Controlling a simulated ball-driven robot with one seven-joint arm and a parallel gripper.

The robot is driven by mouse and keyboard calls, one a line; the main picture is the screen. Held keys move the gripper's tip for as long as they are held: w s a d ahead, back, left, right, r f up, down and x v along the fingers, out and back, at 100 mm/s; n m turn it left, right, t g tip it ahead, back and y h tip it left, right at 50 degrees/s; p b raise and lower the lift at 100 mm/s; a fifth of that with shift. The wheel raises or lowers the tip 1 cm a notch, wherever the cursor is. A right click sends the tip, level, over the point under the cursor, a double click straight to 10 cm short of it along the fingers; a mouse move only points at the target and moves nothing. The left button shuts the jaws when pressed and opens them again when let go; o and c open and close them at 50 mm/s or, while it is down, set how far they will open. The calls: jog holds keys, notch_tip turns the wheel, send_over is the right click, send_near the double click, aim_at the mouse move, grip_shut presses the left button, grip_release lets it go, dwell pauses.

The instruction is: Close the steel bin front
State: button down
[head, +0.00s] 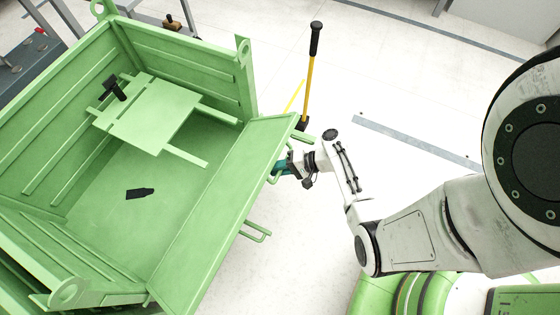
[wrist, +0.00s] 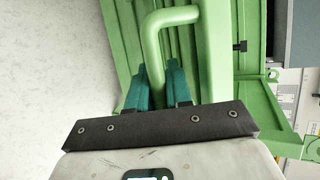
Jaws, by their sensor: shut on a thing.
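The green steel bin (head: 75,200) stands at the left of the head view, open at the top. Its front panel (head: 222,210) is tilted outward on the side facing my arm, so the bin front is open. My gripper (head: 281,168) is at the outer face of the panel, near its far end. In the wrist view, the teal fingers of my gripper (wrist: 158,82) are shut on a bent green bar handle (wrist: 168,18) of the front. In the head view the panel's edge partly hides the grip.
A second bar handle (head: 257,233) sticks out nearer on the panel. Inside the bin are a green slatted piece (head: 155,110) and a black object (head: 139,193). A yellow pole with a black grip (head: 311,75) stands beyond the panel. The floor to the right is clear.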

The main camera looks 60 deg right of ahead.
jog(key=w+r+g+p, duration=0.1)
jog(key=w+r+p, duration=0.1)
jog(key=p, duration=0.1)
jog(key=w+r+g+p, duration=0.1)
jog(key=r+p, duration=0.2)
jog(key=w+r+m+g+p, duration=0.1)
jog(key=w+r+g+p, duration=0.1)
jog(key=r+p, duration=0.1)
jog(key=shift+w+h+p, duration=0.3)
jog(key=shift+h+p, duration=0.1)
jog(key=shift+p, duration=0.15)
jog(key=w+r+m+g+p, duration=0.1)
jog(key=w+r+g, duration=0.3)
jog(key=w, duration=0.6)
jog(key=shift+w+a+r+p, duration=0.2)
jog(key=shift+a+p, duration=0.05)
jog(key=shift+p, duration=0.35)
jog(key=shift+h, duration=0.3)
jog(key=c, duration=1.1)
grip_release()
jog(key=p+v, duration=0.3)
jog(key=v, duration=0.7)
jog(key=shift+d+r, duration=0.2)
jog(key=shift+r, duration=0.1)
